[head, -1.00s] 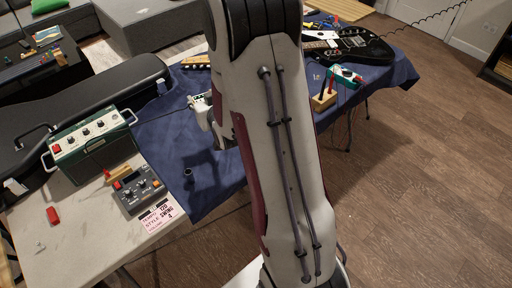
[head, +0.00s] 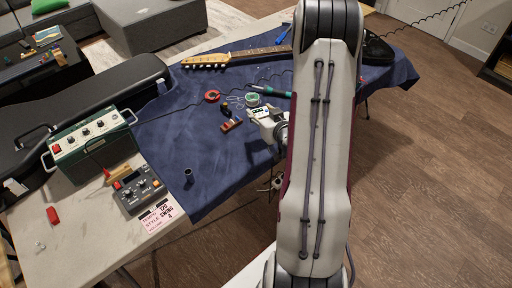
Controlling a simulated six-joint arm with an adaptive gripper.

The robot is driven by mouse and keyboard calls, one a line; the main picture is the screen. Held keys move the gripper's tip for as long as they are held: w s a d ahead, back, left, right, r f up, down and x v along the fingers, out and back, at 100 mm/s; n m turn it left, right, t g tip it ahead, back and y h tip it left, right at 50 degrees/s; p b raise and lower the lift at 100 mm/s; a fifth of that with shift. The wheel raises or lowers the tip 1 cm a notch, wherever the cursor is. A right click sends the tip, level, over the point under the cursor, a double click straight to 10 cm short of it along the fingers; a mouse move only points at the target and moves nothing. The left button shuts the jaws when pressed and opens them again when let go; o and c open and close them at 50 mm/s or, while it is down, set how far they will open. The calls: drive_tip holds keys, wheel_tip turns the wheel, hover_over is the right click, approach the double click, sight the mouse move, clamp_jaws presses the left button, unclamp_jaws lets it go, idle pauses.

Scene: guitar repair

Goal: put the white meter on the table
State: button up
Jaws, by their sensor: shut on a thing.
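The white meter (head: 259,112) is a small pale block with a dark, greenish face. It is at the end of my gripper (head: 266,121), which is shut on it, over the right part of the blue cloth on the table (head: 215,165). The fingertips are small and partly hidden by the arm. I cannot tell how far the meter is above the cloth.
A guitar neck (head: 235,58), red tape roll (head: 212,96), red block (head: 231,124), green-topped spool (head: 252,99) and green-handled tool (head: 268,91) lie near the meter. A green amplifier (head: 90,138) and grey pedal (head: 140,189) stand left. The cloth's front middle is mostly clear.

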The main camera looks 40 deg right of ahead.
drive_tip(key=s+d+f, duration=0.2)
drive_tip(key=s, duration=0.1)
drive_tip(key=r+n+y, duration=0.1)
drive_tip(key=n+y, duration=0.3)
hover_over(256, 148)
drive_tip(key=shift+w+r+t, duration=0.1)
drive_tip(key=shift+r+t, duration=0.1)
drive_tip(key=shift+t, duration=0.2)
drive_tip(key=shift+d+f, duration=0.1)
drive_tip(key=shift+f, duration=2.8)
drive_tip(key=shift+f, duration=0.15)
drive_tip(key=shift+f, duration=1.75)
drive_tip(key=shift+f, duration=0.15)
